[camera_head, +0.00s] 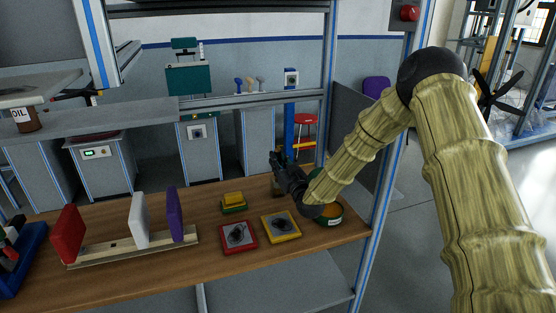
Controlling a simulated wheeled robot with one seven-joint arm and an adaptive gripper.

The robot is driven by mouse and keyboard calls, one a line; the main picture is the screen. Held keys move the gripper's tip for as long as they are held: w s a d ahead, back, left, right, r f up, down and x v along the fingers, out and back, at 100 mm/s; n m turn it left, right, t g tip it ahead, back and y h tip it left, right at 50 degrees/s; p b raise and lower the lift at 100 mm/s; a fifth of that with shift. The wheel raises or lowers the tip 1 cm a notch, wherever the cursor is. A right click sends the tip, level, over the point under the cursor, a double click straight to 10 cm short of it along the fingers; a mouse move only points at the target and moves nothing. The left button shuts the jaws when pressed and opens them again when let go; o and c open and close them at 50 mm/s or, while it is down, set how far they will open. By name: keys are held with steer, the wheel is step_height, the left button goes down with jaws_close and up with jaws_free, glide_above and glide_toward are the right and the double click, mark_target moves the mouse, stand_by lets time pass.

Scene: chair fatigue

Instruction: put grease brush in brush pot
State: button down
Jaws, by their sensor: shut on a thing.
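My gripper (279,166) is at the end of my arm, above the back right part of the wooden table, and is shut. A small dark, brownish-green piece (277,188) shows just below it; it looks like part of the held grease brush, but most of it is hidden. A round green container with an orange inside and a pale label (331,219) stands at the table's right end, partly behind my arm. I cannot tell whether it is the brush pot. Something green shows behind the gripper, too covered to make out.
A red square pad (238,237), a yellow square pad (281,227) and a yellow block on a green base (233,202) lie left of my arm. A wooden rack (100,254) holds red, white and purple panels. A metal frame post (381,190) stands at the right.

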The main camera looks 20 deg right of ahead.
steer(key=c, duration=1.3)
jaws_free()
steer(key=shift+c, duration=0.2)
steer(key=b+v, duration=0.4)
steer(key=v, duration=0.8)
